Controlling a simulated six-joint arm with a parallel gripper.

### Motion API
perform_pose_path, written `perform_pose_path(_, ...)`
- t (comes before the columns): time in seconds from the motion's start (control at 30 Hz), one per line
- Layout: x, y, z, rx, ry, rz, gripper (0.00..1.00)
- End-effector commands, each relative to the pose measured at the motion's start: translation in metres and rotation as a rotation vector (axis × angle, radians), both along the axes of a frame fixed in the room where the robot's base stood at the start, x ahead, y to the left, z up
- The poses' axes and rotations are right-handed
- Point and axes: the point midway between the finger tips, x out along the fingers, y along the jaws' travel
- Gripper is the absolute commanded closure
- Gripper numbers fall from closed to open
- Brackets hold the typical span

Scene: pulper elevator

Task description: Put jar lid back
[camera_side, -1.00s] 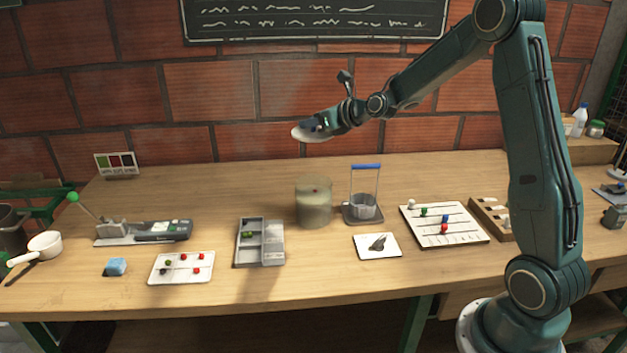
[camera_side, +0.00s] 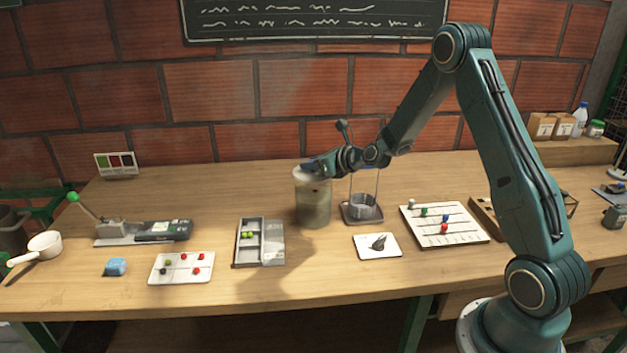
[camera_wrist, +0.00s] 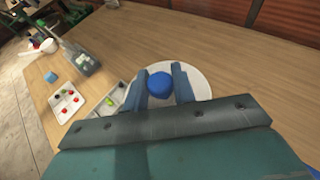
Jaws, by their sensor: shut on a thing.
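The jar (camera_side: 313,205) is a cloudy greenish cylinder standing upright near the middle of the bench. The white jar lid (camera_side: 302,172) is at the jar's mouth, partly hidden by my gripper (camera_side: 315,168). In the wrist view the lid (camera_wrist: 200,80) is a pale disc with a round blue knob (camera_wrist: 159,85). My gripper (camera_wrist: 160,86) is shut on that knob, one blue finger on each side. The lid covers the jar in the wrist view. I cannot tell whether the lid rests fully on the rim.
A wire-handled stand (camera_side: 363,213) is close on the jar's right, behind my wrist. A grey compartment tray (camera_side: 273,245) with green beads lies left of the jar. A white card (camera_side: 365,250) lies in front. Bare wood surrounds the jar's left side.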

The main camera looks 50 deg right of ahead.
Motion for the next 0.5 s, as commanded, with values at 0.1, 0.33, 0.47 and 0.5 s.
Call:
perform_pose_path(0.1, 0.0, 0.0, -0.009, 0.003, 0.002, -0.001, 0.96)
perform_pose_path(0.33, 0.0, 0.0, -0.031, 0.003, 0.003, -0.001, 0.96)
perform_pose_path(0.47, 0.0, 0.0, -0.037, 0.001, 0.001, -0.001, 0.96)
perform_pose_path(0.5, 0.0, 0.0, -0.038, 0.001, 0.002, -0.001, 0.96)
